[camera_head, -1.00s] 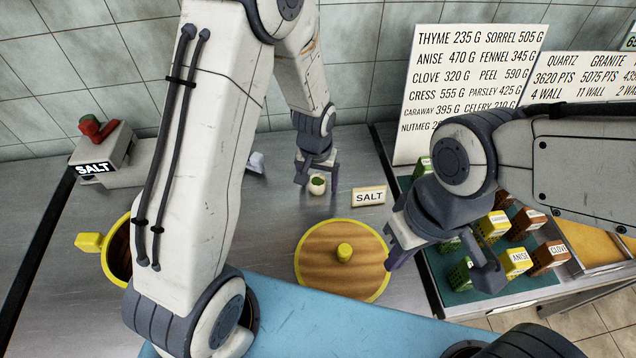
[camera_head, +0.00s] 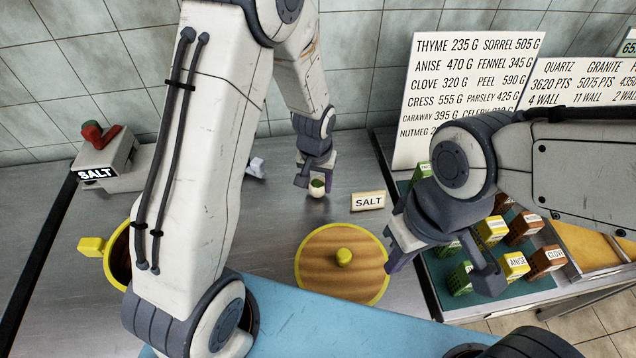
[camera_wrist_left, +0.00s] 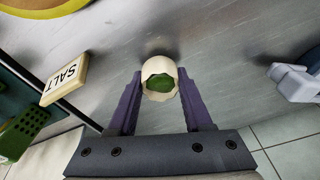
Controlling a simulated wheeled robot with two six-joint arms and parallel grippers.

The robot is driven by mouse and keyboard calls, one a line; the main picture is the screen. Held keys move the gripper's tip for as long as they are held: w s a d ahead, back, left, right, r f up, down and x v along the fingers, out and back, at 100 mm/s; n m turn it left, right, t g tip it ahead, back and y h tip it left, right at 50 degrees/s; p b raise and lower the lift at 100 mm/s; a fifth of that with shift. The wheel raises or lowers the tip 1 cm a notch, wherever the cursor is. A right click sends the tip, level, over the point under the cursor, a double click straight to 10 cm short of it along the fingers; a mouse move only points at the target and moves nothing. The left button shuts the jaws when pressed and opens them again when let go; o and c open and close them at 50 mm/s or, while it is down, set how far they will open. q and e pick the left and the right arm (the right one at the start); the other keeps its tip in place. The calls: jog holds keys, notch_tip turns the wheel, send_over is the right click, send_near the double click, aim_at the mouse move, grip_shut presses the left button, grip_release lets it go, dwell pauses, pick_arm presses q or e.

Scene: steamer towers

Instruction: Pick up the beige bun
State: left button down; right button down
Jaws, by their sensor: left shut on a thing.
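The beige bun (camera_head: 317,190) is a small round cream-coloured piece with a green filling showing at its top. It is at the steel counter near the wall, left of the SALT sign. My left gripper (camera_head: 316,181) reaches down from above and is shut on it. In the left wrist view the bun (camera_wrist_left: 159,76) sits between the two purple fingers of my left gripper (camera_wrist_left: 160,92), one on each side. I cannot tell whether the bun still touches the counter. My right gripper (camera_head: 437,268) hangs near the spice tray, with its fingers spread and nothing between them.
A SALT sign (camera_head: 368,201) stands right of the bun. A round wooden lid with yellow rim (camera_head: 342,290) lies in front. A grey SALT machine (camera_head: 104,158) stands at left. Small spice boxes (camera_head: 514,265) fill the tray at right. A blue surface (camera_head: 330,330) runs along the front.

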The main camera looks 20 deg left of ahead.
aim_at(318, 180)
pick_arm(q)
notch_tip(318, 180, up, 3)
jog(key=shift+r+p, duration=0.15)
jog(key=shift+p, duration=0.95)
jog(key=s+d+r+p, duration=0.2)
jog(key=s+d+r, duration=0.4)
jog(key=d, duration=0.3)
jog(key=shift+s+d+r, duration=0.2)
jog(key=shift+s+r, duration=0.1)
jog(key=shift+s, duration=0.15)
jog(key=c, duration=1.2)
grip_release()
grip_shut()
